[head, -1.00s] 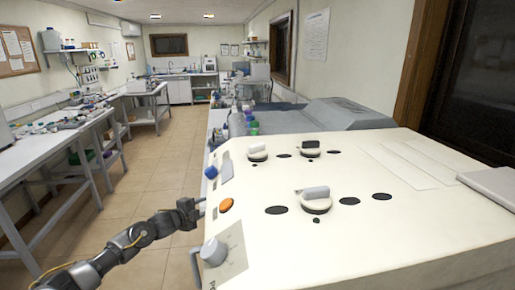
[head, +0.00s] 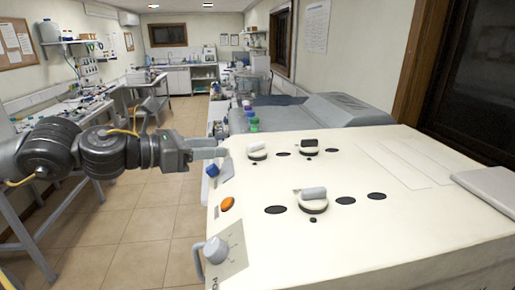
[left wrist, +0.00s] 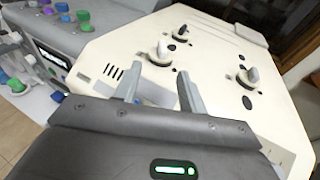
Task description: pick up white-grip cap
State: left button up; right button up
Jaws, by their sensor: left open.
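A round cap with a white grip (head: 257,150) sits on the far left of the cream machine top (head: 400,230). In the left wrist view this cap (left wrist: 160,54) stands upright ahead of the open fingers. Another cap has a black grip (head: 310,146), and a nearer one has a light grey grip (head: 313,198); both also sit on the machine top. My left gripper (head: 222,148) is open and empty, to the left of the white-grip cap and apart from it. It also shows in the left wrist view (left wrist: 158,84). My right gripper is not in view.
Dark round holes (head: 275,210) lie beside the caps. An orange button (head: 227,204), a blue knob (head: 211,169) and a grey dial (head: 214,250) are on the machine's left side.

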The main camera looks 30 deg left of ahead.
aim_at(253, 144)
pick_arm(q)
jog(key=p+x, duration=0.3)
jog(key=x, duration=0.1)
jog(key=shift+w+d+r+p, duration=0.15)
jog(key=shift+w+d+p, duration=0.05)
jog(key=shift+w+p, duration=0.2)
jog(key=shift+w+d, duration=0.15)
jog(key=shift+d, duration=0.05)
jog(key=w+d+p, duration=0.1)
jog(key=w+p, duration=0.1)
jog(key=p, duration=0.1)
jog(key=shift+d, duration=0.3)
jog(key=shift+p+x, duration=0.55)
jog(key=shift+x, duration=0.6)
jog(key=shift+w+d+f, duration=0.1)
jog(key=shift+w+f, duration=0.05)
jog(key=shift+f, duration=0.2)
jog(key=shift+c, duration=0.3)
